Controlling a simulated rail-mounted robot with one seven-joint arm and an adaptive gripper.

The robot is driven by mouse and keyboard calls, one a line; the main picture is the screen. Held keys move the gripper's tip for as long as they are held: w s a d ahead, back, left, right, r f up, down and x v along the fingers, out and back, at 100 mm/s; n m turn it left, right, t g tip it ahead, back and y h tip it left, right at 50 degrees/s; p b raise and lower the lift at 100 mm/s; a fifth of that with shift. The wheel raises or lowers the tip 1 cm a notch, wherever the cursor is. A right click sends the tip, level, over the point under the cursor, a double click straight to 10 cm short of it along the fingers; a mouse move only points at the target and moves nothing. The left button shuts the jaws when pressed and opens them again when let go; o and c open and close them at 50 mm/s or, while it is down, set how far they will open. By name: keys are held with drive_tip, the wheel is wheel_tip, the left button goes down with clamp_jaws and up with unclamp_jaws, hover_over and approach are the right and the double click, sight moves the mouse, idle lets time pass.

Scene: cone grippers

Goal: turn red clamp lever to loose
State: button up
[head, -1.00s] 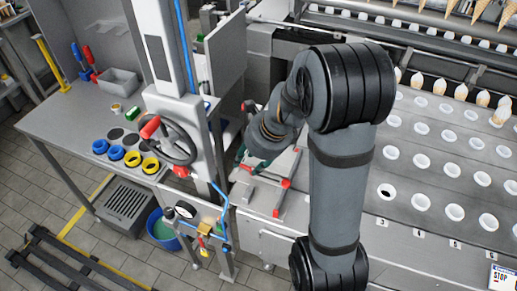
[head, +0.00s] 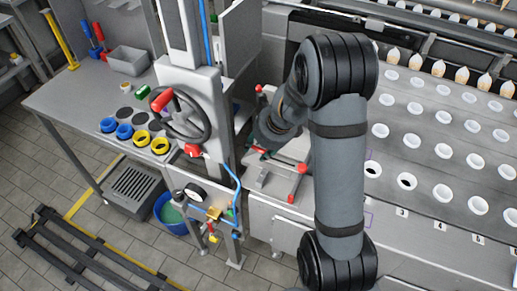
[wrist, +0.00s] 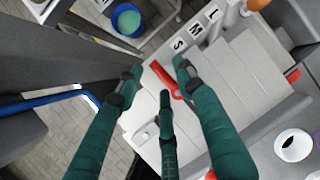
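The red clamp lever (wrist: 163,76) shows in the wrist view as a slanting red bar above a pale stepped plate. My gripper (wrist: 154,82) has dark green fingers spread apart, one left of the lever, one right of it and one below. The lever lies in the gap between them, and I see no finger closed on it; whether any touches it I cannot tell. In the head view my gripper (head: 257,152) is low at the clamp fixture (head: 268,180), mostly hidden by my arm, with a bit of red beside it.
The plate bears the letters L, M and S (wrist: 196,34). A red-ended part (head: 297,184) stands at the fixture's front right. A column with a handwheel (head: 180,113) and a blue hose (head: 236,190) stands close on the left. The cup-holder conveyor (head: 430,150) lies right.

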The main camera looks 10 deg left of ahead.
drive_tip(key=c, duration=0.3)
clamp_jaws()
idle(0.3)
